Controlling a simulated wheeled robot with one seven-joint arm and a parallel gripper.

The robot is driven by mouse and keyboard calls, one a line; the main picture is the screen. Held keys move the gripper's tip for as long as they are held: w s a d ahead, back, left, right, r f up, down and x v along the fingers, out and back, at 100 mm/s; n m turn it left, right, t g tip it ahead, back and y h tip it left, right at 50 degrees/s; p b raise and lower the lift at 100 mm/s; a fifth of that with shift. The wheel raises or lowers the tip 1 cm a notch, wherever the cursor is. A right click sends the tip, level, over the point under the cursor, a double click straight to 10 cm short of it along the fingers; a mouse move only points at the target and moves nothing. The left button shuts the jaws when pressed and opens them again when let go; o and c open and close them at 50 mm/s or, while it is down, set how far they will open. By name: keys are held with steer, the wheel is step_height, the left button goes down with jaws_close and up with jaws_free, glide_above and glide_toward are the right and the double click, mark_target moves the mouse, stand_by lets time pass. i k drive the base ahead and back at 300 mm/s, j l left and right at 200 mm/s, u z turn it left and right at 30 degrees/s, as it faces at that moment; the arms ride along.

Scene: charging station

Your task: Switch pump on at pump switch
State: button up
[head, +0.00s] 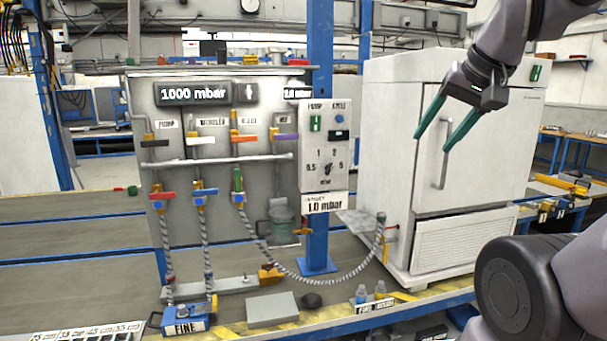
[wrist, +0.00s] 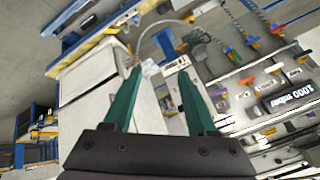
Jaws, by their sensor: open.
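The grey control box (head: 325,146) is mounted on a blue post in the middle of the head view. Its green pump switch (head: 316,123) sits under the "PUMP" label at the upper left of the box, beside a dark "CYCLE" control (head: 338,119). My gripper (head: 430,144) has green fingers, spread apart and empty. It hangs in front of the white cabinet, right of the control box and apart from it. In the wrist view my gripper (wrist: 158,80) shows open, with the control box (wrist: 188,85) partly hidden behind the right finger.
The white cabinet (head: 385,140) with a long door handle stands right of the box. A valve panel (head: 225,180) with coloured levers and hoses stands left.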

mark_target(315, 120)
steer(key=i+j+u, duration=0.25)
steer(key=i, duration=0.2)
steer(key=i+u, duration=0.2)
steer(key=i, duration=0.2)
